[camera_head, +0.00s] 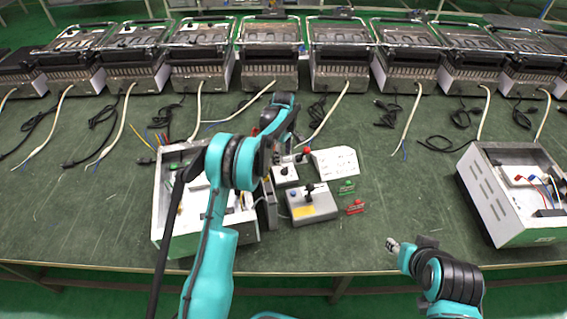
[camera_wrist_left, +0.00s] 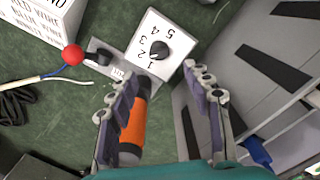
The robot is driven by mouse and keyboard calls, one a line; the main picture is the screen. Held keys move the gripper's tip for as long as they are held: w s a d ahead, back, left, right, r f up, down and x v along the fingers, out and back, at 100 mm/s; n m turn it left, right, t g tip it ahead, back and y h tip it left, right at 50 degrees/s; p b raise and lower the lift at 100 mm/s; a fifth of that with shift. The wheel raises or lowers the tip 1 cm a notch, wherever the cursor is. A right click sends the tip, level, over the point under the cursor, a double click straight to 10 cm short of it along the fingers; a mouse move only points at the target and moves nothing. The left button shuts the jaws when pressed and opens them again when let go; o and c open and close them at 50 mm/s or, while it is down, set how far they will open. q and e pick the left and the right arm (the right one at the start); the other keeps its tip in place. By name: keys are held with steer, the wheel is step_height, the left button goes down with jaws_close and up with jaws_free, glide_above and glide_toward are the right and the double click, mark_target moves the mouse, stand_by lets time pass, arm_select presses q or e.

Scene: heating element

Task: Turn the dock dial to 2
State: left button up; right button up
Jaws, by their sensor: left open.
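The dock dial is a black knob (camera_wrist_left: 159,49) on a white plate (camera_wrist_left: 178,37) numbered 1 to 5. I cannot tell for sure which number it points at. In the head view the dial plate (camera_head: 285,174) lies on the bench right of the open housing. My left gripper (camera_wrist_left: 164,88) is open and empty, its fingers apart, just short of the dial in the wrist view. In the head view the left gripper (camera_head: 288,152) is partly hidden by its arm, at the dial's far side. My right gripper (camera_head: 393,245) is at the bench's front edge; its jaw state is unclear.
A red ball knob (camera_wrist_left: 72,54) and a printed white box (camera_wrist_left: 42,22) stand beside the dial. An orange cylinder (camera_wrist_left: 132,130) lies by the left finger. A grey lever box (camera_head: 312,207), open housings (camera_head: 165,215) (camera_head: 490,205) and several grills (camera_head: 270,70) share the bench.

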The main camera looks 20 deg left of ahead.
arm_select(q)
step_height(320, 180, up, 5)
stand_by(0.6)
steer(key=s+d+r+m+t, duration=0.15)
steer(key=s+r+m, duration=0.25)
steer(key=s+r, duration=0.5)
steer(key=s+d+r+m+t, duration=0.1)
steer(key=s+r+m+t, duration=0.15)
steer(key=s+r, duration=0.6)
steer(key=s+f+m+t, duration=0.1)
steer(key=s+m, duration=0.3)
steer(key=s, duration=0.5)
steer(key=s+d+f+m+t, duration=0.1)
steer(key=s+m, duration=0.3)
steer(key=s, duration=0.6)
steer(key=shift+s+d+f+t, duration=0.2)
steer(key=shift+d+f+t, duration=0.1)
steer(key=shift+f+t, duration=0.4)
steer(key=shift+f+m, duration=0.1)
steer(key=shift+m, duration=0.15)
